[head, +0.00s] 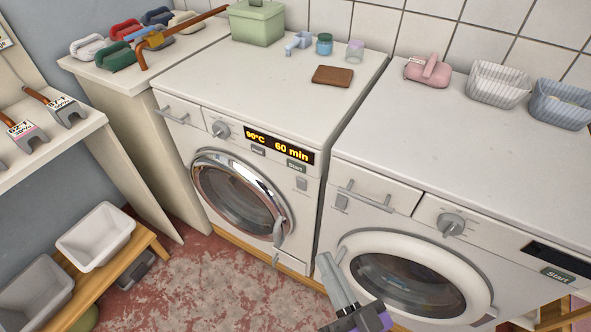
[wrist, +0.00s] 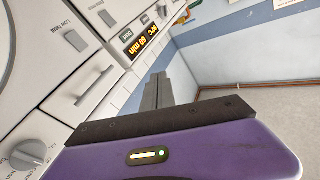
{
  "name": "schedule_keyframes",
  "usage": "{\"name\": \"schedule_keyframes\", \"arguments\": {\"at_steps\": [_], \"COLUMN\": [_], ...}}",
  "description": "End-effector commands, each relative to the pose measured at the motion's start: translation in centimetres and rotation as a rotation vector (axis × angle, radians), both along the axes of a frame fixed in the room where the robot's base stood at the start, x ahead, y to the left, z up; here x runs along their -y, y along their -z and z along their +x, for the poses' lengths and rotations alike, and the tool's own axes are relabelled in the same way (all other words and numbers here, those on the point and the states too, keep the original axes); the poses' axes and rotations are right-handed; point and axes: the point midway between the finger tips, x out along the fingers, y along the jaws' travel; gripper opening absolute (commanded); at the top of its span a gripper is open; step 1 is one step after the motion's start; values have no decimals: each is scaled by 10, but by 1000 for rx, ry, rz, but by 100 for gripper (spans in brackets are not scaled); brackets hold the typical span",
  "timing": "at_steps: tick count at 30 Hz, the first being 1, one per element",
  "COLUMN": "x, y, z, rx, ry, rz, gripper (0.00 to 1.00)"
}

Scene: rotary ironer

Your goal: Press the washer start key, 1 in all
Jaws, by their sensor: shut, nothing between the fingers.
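The left machine (head: 175,120) has a lit display (head: 279,146) reading 90°C and 60 min, with a grey-green Start key (head: 296,167) below its right end. The same display shows rotated in the wrist view (wrist: 139,42), with the Start key (wrist: 126,34) beside it. The right machine (head: 385,205) has a dark display and its own Start key (head: 558,274). My gripper (head: 326,262) is shut and empty, in front of the right machine's left side, below and right of the lit display. Its fingers (wrist: 157,90) also show in the wrist view, apart from the keys.
The left door (head: 240,190) has a chrome ring and the right door (head: 350,245) a white one; both look closed. Drawer handles (head: 365,197) stick out from the fronts. A low wooden bench (head: 145,240) with bins stands at left. The red floor before the left machine is clear.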

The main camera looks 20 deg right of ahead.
Motion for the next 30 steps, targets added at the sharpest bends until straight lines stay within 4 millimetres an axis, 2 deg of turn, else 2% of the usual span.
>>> {"name": "schedule_keyframes", "arguments": {"at_steps": [1, 12, 19, 21, 24, 27, 30], "x": [-8, -58, -81, -80, -73, -68, -65], "y": [3, 9, 19, 30, 51, 58, 58], "z": [17, 122, 182, 195, 196, 196, 196], "rx": [20, 100, 90, 68, 34, 24, 29], "ry": [-11, -63, -57, -36, -4, 16, 24], "rz": [37, 337, 531, 585, 623, 647, 657], "gripper": [0, 0, 0, 0, 0, 0, 0]}}
